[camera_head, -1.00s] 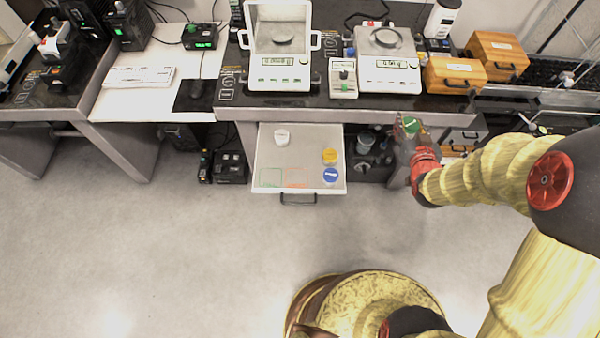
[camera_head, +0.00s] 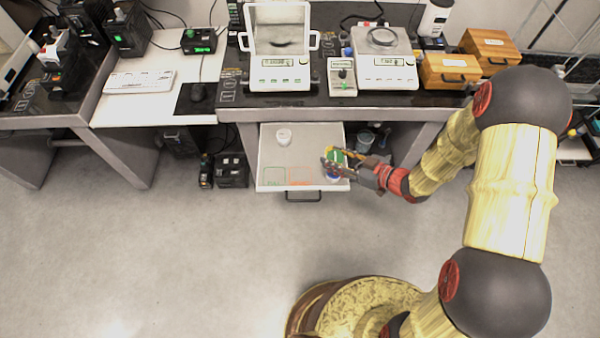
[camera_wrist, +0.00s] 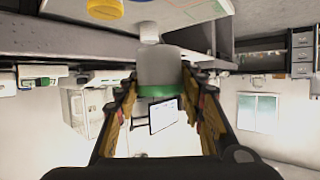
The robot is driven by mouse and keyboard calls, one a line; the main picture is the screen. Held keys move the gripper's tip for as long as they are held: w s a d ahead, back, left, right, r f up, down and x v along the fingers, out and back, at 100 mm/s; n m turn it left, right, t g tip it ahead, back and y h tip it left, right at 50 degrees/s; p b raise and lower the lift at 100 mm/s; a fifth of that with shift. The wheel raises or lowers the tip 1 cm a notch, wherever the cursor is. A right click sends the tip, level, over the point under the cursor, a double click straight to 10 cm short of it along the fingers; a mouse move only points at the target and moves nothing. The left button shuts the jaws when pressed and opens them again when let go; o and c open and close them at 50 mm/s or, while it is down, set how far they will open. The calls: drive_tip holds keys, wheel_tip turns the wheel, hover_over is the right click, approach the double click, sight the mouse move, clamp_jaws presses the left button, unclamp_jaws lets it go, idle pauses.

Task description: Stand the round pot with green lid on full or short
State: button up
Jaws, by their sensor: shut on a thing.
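The round pot with green lid (camera_head: 338,156) is in my gripper (camera_head: 336,162), over the right side of the pulled-out white drawer (camera_head: 302,155). The wrist view shows its pale body (camera_wrist: 160,66) and green lid (camera_wrist: 158,91) between my two fingers, which are shut on it. On the drawer floor are a green outlined square (camera_head: 274,176) and, right of it, an orange one (camera_head: 301,176). Both look empty; their labels are too small to read. My gripper is to the right of both squares.
A white-lidded pot (camera_head: 284,136) stands at the drawer's back left. A blue-lidded pot (camera_head: 333,178) is partly hidden under my gripper. A yellow-lidded pot (camera_wrist: 104,9) shows in the wrist view. Two balances (camera_head: 279,75) (camera_head: 387,73) stand on the table above.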

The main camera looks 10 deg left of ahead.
drive_tip(key=a+f+b, duration=0.1)
drive_tip(key=a+f, duration=0.1)
drive_tip(key=a, duration=0.1)
drive_tip(key=a+f+b, duration=0.1)
drive_tip(key=a+f, duration=0.2)
drive_tip(key=a, duration=0.1)
drive_tip(key=a+f+b, duration=0.2)
drive_tip(key=a+f, duration=0.1)
drive_tip(key=shift+s+a+f, duration=0.1)
drive_tip(key=shift+a+f, duration=0.05)
drive_tip(key=shift+a, duration=0.2)
drive_tip(key=shift+a+f+b, duration=0.15)
drive_tip(key=shift+f+b, duration=0.3)
drive_tip(key=shift+f, duration=0.45)
drive_tip(key=shift+a+f+b, duration=0.15)
drive_tip(key=shift+f+b, duration=0.25)
drive_tip(key=shift+f, duration=0.5)
drive_tip(key=shift+f, duration=0.15)
drive_tip(key=o, duration=1.3)
